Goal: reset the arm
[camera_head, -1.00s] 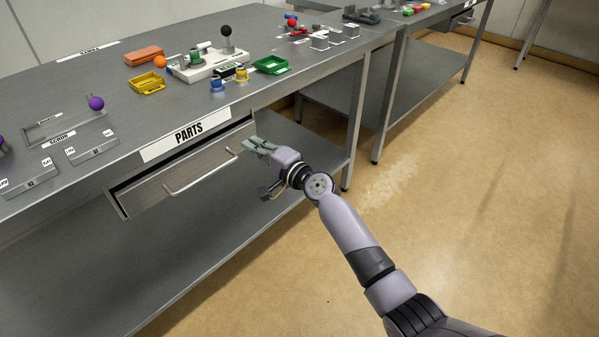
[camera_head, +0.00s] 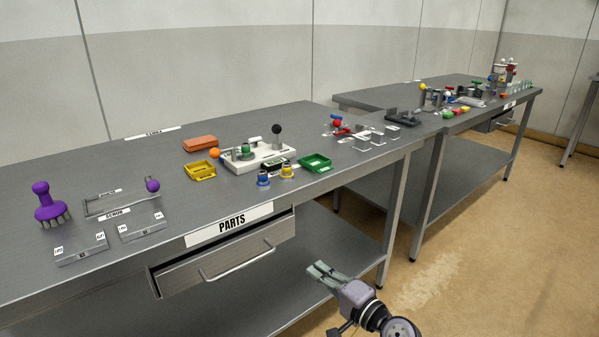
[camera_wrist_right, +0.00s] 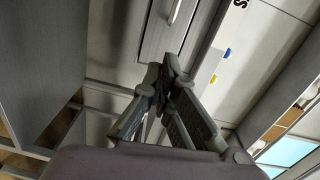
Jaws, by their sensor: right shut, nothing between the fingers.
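My right gripper (camera_head: 322,273) is at the lower middle of the head view, in front of the workbench and below the tabletop. Its fingers are together and hold nothing; in the right wrist view the fingertips (camera_wrist_right: 170,68) meet. The PARTS drawer (camera_head: 225,262) is to the left of the gripper and stands a little open, with its bar handle (camera_head: 240,262) apart from the fingers. My left gripper is not in view.
The workbench (camera_head: 110,180) carries a purple-handled tool (camera_head: 48,203), a yellow tray (camera_head: 200,170), a green tray (camera_head: 315,162) and a white base (camera_head: 258,157) with a black knob. A second bench (camera_head: 520,100) stands behind right. The floor (camera_head: 480,260) at right is clear.

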